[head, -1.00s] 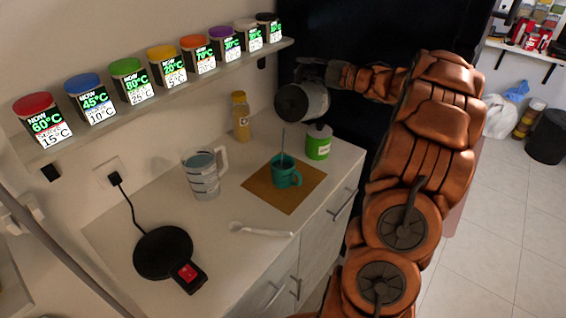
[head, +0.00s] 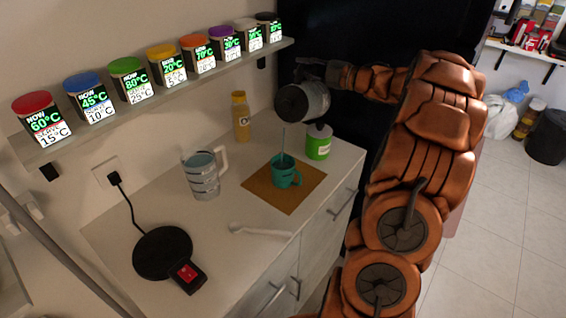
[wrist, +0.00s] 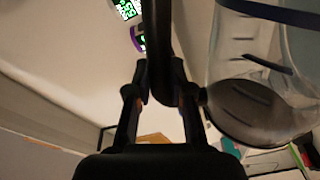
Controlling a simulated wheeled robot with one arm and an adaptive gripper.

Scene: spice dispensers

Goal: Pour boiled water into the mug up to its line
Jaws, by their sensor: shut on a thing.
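The kettle (head: 303,102), with a clear body and a dark end, is tilted in the air above the counter. My gripper (head: 318,70) is shut on its handle; the wrist view shows the dark handle (wrist: 160,60) between the fingers and the clear kettle body (wrist: 235,60) to the right. A thin stream of water (head: 284,138) falls from the kettle into the teal mug (head: 284,178). The mug stands upright on a brown mat (head: 262,193). The mug's line and water level cannot be made out.
A clear measuring jug (head: 202,176) stands left of the mug. A yellow bottle (head: 241,117) and a green jar (head: 318,143) stand behind it. A white spoon (head: 262,231) lies in front. The black kettle base (head: 162,252) is at front left. Labelled spice dispensers line a shelf (head: 165,97).

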